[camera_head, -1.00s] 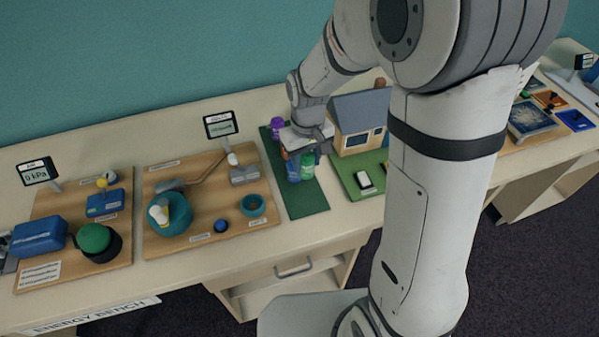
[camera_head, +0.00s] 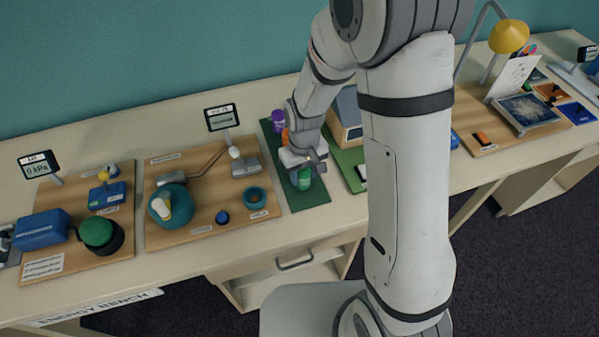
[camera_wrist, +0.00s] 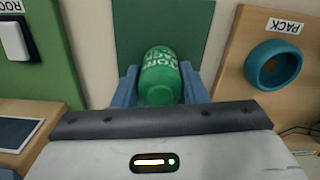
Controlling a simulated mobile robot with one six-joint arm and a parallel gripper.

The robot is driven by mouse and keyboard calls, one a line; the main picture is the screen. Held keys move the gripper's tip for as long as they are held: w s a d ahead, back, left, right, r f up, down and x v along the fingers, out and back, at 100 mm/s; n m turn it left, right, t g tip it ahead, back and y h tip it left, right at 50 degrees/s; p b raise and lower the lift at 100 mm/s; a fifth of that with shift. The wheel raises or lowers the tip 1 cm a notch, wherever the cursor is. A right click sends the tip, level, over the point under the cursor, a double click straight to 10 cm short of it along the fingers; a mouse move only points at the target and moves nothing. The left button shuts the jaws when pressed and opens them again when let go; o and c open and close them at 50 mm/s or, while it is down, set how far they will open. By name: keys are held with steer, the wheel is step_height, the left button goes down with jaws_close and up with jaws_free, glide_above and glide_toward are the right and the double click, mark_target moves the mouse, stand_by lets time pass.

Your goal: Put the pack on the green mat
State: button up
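The pack is a green can (camera_wrist: 160,75) with white lettering, seen in the wrist view between my gripper's two blue fingers (camera_wrist: 160,92). The fingers flank it closely on both sides, with no clear gap. In the head view the pack (camera_head: 304,179) shows just below my gripper (camera_head: 303,163), which hides its upper part. The green mat (camera_head: 308,198) is a dark strip under the pack, and it also shows in the wrist view (camera_wrist: 205,25). I cannot tell whether the pack's base touches the mat.
A purple can (camera_head: 278,116) and an orange one (camera_head: 285,136) stand at the mat's back. A wooden board with a teal ring (camera_head: 255,198) lies to the left. A lighter green board with a model house (camera_head: 346,112) is to the right. The mat's front end is clear.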

steer(key=o, duration=0.4)
steer(key=shift+r, duration=0.15)
step_height(320, 180, up, 12)
steer(key=s+d+r+m+t, duration=0.1)
steer(key=s+d+r, duration=0.2)
steer(key=s+d, duration=0.1)
steer(key=s+d+r+m+t, duration=0.1)
steer(key=s+d+r+m, duration=0.1)
steer(key=s+d+r, duration=0.1)
steer(key=s+d+r+m+t, duration=0.1)
steer(key=s+d+r+m, duration=0.1)
steer(key=s+d, duration=0.3)
steer(key=shift+s+r, duration=0.35)
steer(key=shift+s, duration=0.3)
steer(key=shift+s+r, duration=0.3)
steer(key=shift+s, duration=0.3)
